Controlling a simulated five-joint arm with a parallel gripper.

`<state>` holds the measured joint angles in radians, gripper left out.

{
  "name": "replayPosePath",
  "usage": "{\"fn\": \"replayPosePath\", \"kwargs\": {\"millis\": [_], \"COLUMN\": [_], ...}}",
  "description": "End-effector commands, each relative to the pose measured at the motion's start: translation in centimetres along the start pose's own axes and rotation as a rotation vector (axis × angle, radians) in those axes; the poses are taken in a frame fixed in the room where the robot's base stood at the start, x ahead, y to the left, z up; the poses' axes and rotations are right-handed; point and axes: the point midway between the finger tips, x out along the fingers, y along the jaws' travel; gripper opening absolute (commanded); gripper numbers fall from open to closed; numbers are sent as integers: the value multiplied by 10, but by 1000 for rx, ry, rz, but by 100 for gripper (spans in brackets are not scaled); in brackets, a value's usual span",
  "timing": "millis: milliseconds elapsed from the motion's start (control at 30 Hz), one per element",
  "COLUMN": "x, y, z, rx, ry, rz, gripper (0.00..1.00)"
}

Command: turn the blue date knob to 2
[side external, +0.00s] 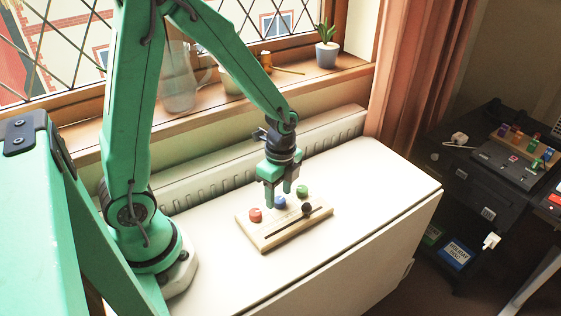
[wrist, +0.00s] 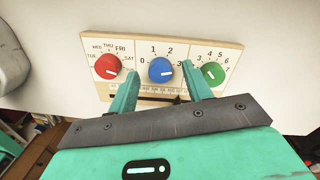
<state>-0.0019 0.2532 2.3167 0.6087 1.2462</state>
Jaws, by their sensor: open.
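The blue date knob (wrist: 161,70) is in the middle of a pale wooden board (wrist: 97,48), with printed digits around its upper side, 1 and 2 above it. It bears a white pointer mark whose exact reading is too small to tell. In the side view the blue knob (side external: 280,204) shows just below my gripper (side external: 279,197). My gripper (wrist: 160,76) is open, with one green finger on each side of the blue knob in the wrist view. I cannot tell whether the fingers touch it.
A red knob (wrist: 108,67) with day names is to the left and a green knob (wrist: 212,73) with digits is to the right, close to my right finger. The white tabletop (side external: 385,190) is clear around the board.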

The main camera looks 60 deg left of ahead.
Motion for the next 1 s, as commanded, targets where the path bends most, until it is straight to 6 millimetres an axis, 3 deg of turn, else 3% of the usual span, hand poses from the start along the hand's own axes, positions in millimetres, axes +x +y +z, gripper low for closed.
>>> {"fn": "replayPosePath", "kwargs": {"millis": [200,500,733,1000], "x": [11,12,12,12], "y": [0,0,0,0], "z": [0,0,0,0], "rx": [0,0,0,-12], "ry": [0,0,0,0], "rz": [1,-1,-1,-1], "gripper": [50,50,7,5]}}
